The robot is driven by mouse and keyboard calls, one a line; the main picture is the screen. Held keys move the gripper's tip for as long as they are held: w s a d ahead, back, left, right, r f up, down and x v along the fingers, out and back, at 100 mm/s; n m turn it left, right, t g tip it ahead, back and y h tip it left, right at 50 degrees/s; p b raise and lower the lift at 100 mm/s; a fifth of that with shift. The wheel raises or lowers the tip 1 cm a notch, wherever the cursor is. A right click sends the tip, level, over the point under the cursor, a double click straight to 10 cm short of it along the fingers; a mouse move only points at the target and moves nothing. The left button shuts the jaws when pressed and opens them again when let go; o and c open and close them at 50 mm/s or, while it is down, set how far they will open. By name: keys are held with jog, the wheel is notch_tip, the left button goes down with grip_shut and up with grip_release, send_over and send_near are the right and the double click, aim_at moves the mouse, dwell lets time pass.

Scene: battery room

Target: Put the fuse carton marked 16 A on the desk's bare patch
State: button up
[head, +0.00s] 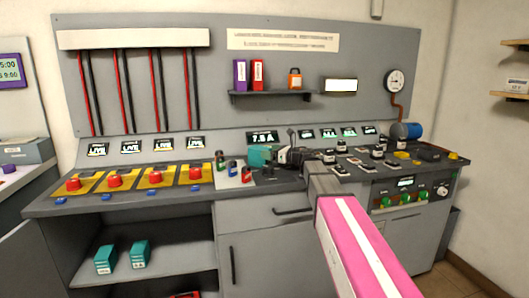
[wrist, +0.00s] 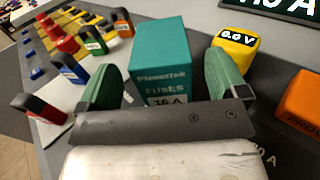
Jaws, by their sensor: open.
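A teal fuse carton (wrist: 163,58) with a white label reading 16 A stands on the desk in the wrist view. It also shows in the head view (head: 259,155), near the middle of the desk. My gripper (head: 284,156) is open. In the wrist view its two green fingers (wrist: 167,84) stand on either side of the carton, with visible gaps. The carton's lower part is hidden behind my gripper's body. The desk (head: 318,182) is dark grey. I cannot tell which part of it is the bare patch.
A yellow meter (wrist: 236,48) reading 0.0 V and an orange object (wrist: 301,100) stand right of the carton. Two teal cartons (head: 105,259) (head: 139,254) sit on the shelf below. Several small modules crowd the desk's right side.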

jog(key=v, duration=0.7)
jog(key=shift+s+d, duration=0.2)
jog(key=shift+d, duration=0.15)
dwell(0.9)
